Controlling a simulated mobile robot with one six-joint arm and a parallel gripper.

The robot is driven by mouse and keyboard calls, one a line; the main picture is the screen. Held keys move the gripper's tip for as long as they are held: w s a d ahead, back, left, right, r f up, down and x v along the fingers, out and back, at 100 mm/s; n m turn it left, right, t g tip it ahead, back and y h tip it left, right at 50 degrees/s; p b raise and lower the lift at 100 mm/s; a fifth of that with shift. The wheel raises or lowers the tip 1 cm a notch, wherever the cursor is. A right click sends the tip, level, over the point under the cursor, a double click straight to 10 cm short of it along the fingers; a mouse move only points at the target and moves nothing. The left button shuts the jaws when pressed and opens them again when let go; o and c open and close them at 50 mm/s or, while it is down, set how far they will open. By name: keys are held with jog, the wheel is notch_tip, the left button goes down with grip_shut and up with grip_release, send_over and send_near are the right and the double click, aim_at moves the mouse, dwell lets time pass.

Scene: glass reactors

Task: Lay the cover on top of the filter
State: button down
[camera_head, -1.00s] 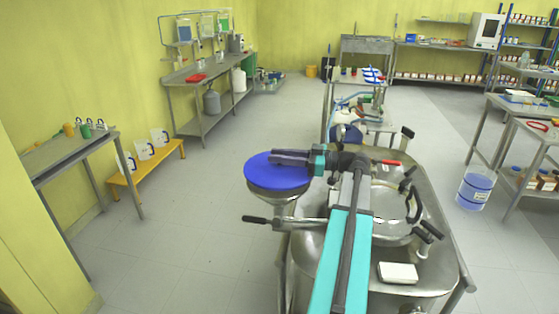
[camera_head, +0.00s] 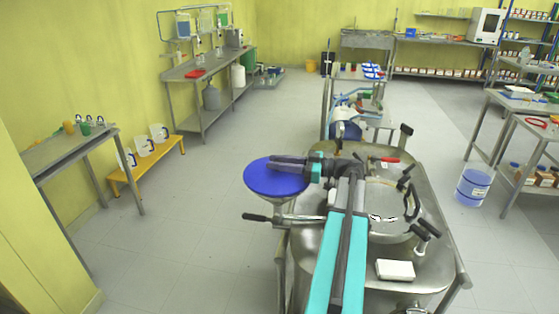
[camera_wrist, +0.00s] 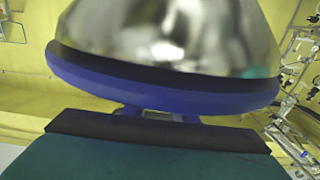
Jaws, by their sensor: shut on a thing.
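The cover is a round blue disc (camera_head: 272,179), level at the left side of the reactor. My gripper (camera_wrist: 160,114) also shows there at the cover's edge.
The steel reactor vessel (camera_head: 385,253) with clamps and handles stands right of the filter, under my arm. A white block (camera_head: 395,269) lies on its lid. A black-ended handle (camera_head: 256,217) sticks out left below the filter.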

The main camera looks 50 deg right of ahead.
jog(key=shift+f+b, duration=0.3)
jog(key=c, duration=1.4)
grip_release()
jog(key=shift+c, duration=0.2)
jog(key=shift+r, duration=0.2)
jog(key=shift+r+p, duration=0.1)
jog(key=shift+p, duration=0.3)
jog(key=b+v, duration=0.2)
jog(key=v, duration=0.3)
jog(key=b+v, duration=0.2)
jog(key=v, duration=0.4)
jog(key=shift+f+b, duration=0.2)
jog(key=shift+b, duration=0.1)
jog(key=shift+s+d+r, duration=0.1)
jog(key=shift+s+d, duration=0.1)
jog(key=shift+s, duration=0.25)
